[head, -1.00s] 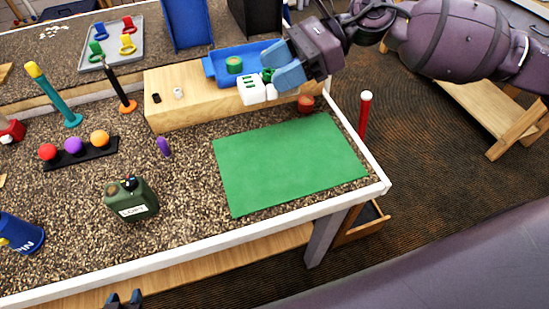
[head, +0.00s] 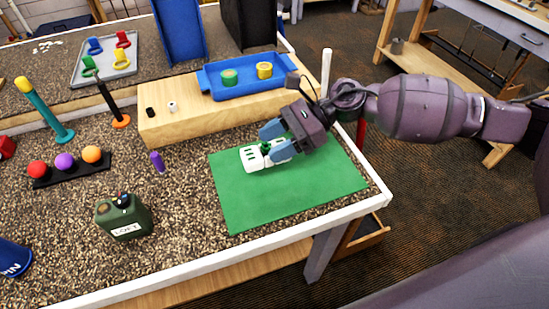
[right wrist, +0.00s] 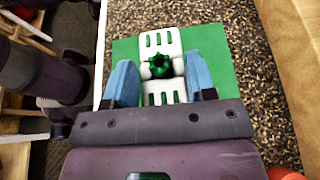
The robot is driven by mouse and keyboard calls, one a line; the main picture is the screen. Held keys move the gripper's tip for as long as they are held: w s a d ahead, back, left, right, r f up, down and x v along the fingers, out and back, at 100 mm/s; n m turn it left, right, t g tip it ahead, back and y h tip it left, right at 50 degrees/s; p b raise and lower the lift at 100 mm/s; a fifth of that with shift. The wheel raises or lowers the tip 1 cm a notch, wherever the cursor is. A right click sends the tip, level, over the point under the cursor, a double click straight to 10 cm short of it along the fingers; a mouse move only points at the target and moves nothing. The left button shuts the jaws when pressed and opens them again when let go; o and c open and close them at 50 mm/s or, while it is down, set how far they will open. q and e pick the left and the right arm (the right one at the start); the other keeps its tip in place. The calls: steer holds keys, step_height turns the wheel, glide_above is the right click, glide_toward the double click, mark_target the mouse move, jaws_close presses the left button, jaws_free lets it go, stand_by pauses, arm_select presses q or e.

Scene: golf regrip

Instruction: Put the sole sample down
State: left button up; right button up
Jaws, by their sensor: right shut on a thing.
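The sole sample (head: 252,158) is a white slotted piece with a dark green knob at its middle. It also shows in the right wrist view (right wrist: 160,42). My right gripper (head: 275,142) is shut on it, with the blue fingers on either side of its middle. The sample is over the left-centre part of the green mat (head: 295,198), low and roughly flat. I cannot tell whether it touches the mat. The fingers hide part of it. My left gripper is not in view.
A wooden block (head: 190,128) behind the mat bears a blue tray (head: 222,97) with a green roll and a yellow roll. A green can (head: 124,217) and a purple peg (head: 157,161) stand left of the mat. The mat's front and right parts are clear.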

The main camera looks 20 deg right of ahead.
step_height(320, 180, down, 5)
steer(key=shift+r+b, duration=0.1)
steer(key=shift+b, duration=0.25)
steer(key=shift+f, duration=0.3)
steer(key=shift+f, duration=0.1)
steer(key=shift+f, duration=0.1)
steer(key=o, duration=0.8)
steer(key=shift+o, duration=0.7)
